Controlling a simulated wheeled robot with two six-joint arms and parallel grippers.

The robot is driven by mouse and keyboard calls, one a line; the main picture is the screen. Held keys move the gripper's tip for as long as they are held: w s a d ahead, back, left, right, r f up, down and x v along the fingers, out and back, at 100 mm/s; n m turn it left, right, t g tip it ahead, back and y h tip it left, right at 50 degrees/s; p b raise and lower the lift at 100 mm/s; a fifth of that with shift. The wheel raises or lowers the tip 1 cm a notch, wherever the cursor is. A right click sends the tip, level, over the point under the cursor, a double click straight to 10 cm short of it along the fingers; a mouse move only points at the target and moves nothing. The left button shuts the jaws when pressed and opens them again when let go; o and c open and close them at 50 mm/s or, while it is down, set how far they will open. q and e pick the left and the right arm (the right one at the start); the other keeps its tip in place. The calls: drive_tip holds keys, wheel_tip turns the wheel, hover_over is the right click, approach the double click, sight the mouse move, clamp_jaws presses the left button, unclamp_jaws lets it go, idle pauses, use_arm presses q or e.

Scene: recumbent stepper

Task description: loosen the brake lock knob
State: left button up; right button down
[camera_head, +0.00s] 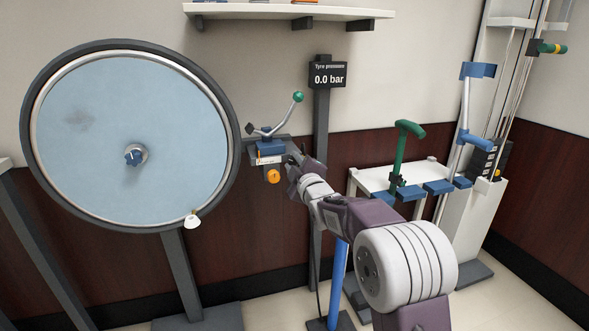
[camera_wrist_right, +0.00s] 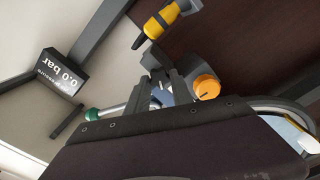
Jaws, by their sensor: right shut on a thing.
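A bracket with a blue block (camera_head: 270,147) stands to the right of the big light-blue disc. It carries a lever with a green ball (camera_head: 298,97) and, below, an orange knob (camera_head: 273,176). My right gripper (camera_head: 293,166) is at the right side of this block. In the right wrist view its fingers (camera_wrist_right: 163,88) are closed on a small blue-grey part that is mostly hidden; it appears to be the brake lock knob. The orange knob (camera_wrist_right: 206,87) is beside the fingers, not between them. The green ball (camera_wrist_right: 92,114) shows behind my wrist's edge. My left gripper is out of view.
The disc (camera_head: 130,110) fills the left. A post with a "0.0 bar" display (camera_head: 328,75) stands behind my right arm. A white bench with a green handle (camera_head: 405,140) and blue clamps is at the right. A wall shelf (camera_head: 285,12) is above.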

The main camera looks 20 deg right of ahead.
drive_tip(key=n+b, duration=0.2)
drive_tip(key=n, duration=0.1)
drive_tip(key=shift+f+n, duration=0.25)
drive_tip(key=shift+n, duration=0.05)
drive_tip(key=shift+n+b, duration=1.1)
drive_tip(key=shift+n, duration=0.5)
drive_tip(key=shift+r, duration=0.1)
drive_tip(key=c, duration=1.1)
unclamp_jaws()
